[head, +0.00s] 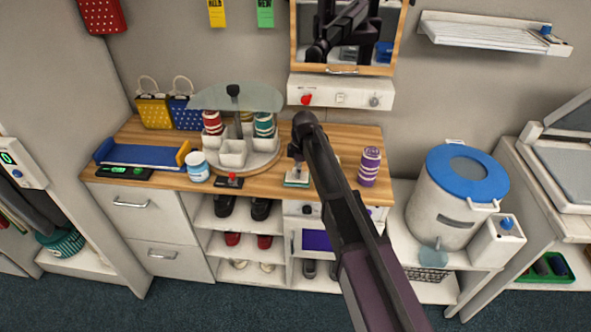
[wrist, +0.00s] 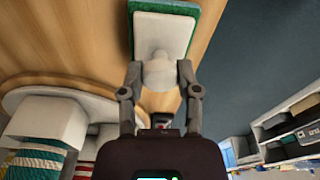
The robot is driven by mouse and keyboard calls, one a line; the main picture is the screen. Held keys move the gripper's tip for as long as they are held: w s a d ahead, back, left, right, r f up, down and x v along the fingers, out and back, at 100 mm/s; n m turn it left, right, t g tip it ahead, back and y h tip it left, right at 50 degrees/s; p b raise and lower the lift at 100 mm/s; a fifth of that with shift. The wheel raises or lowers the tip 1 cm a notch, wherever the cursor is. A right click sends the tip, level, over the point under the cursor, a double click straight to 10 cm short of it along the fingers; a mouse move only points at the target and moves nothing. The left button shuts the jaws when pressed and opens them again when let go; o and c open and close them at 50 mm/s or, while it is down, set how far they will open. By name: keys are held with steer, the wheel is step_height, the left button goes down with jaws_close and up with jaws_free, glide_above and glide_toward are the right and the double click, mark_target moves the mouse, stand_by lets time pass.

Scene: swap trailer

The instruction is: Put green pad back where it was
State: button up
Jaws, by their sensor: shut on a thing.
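The green pad (wrist: 205,15) has a white backing plate and a pale round knob (wrist: 158,70). In the wrist view, my gripper (wrist: 158,78) is shut on that knob, with one finger on each side. In the head view, the green pad (head: 289,185) is at the front of the wooden counter, below the end of my arm, which partly hides it. The pad lies against or just above the wood; I cannot tell if it touches. My gripper's fingers are hard to make out in the head view.
A white carousel (head: 262,168) with spools and cups stands left of the pad, under a glass disc. A purple spool (head: 369,166) stands to the right. A small dark box with a red knob (head: 229,181) sits at the counter's front edge. Some bare wood (head: 335,140) lies behind.

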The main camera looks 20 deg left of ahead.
steer(key=shift+f, duration=0.3)
steer(key=o, duration=1.1)
stand_by(0.6)
